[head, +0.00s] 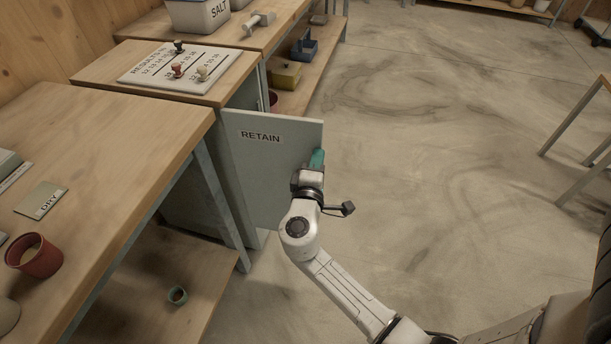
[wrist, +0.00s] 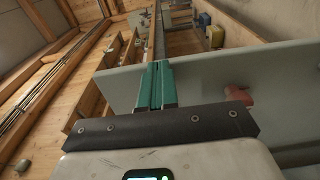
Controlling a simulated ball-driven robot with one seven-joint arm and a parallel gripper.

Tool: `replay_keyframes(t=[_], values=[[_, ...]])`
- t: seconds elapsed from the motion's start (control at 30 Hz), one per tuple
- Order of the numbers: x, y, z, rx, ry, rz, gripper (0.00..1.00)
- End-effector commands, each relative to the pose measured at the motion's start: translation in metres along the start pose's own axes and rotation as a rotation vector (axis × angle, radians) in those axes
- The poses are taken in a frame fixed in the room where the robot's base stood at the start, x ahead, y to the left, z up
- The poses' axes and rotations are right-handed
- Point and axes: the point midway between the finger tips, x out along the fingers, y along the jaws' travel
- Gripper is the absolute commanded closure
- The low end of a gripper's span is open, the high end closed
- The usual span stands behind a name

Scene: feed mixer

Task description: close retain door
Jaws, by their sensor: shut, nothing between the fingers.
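The retain door (head: 268,170) is a pale grey-green panel labelled RETAIN. It stands swung out from the cabinet (head: 190,197) under the wooden top, so it is open. My gripper (head: 317,160) is at the door's right, outer edge, with its green fingers against or very close to the panel. In the wrist view my gripper (wrist: 155,85) has its two green fingers together with nothing between them, and the door (wrist: 225,95) fills the right side behind them. A red part (wrist: 238,95) shows at the door there. I cannot tell whether the fingers touch the door.
A board with stamps (head: 178,68) lies on the cabinet top. The near table (head: 110,150) holds a red cup (head: 35,256) and a DRY card (head: 42,199). The floor (head: 440,150) right of the door is clear. A table leg stands at the far right.

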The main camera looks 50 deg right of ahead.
Motion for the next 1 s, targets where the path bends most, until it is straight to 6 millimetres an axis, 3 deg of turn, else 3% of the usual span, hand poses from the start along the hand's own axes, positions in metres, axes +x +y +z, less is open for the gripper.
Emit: replay_keyframes(t=[0.27,0.6,1.0], values=[[0.051,-0.004,0.003,0.003,0.217,0.003,1.0],[0.113,-0.001,-0.012,0.002,0.219,0.001,1.0],[0.144,0.001,-0.025,0.001,0.36,0.0,1.0]])
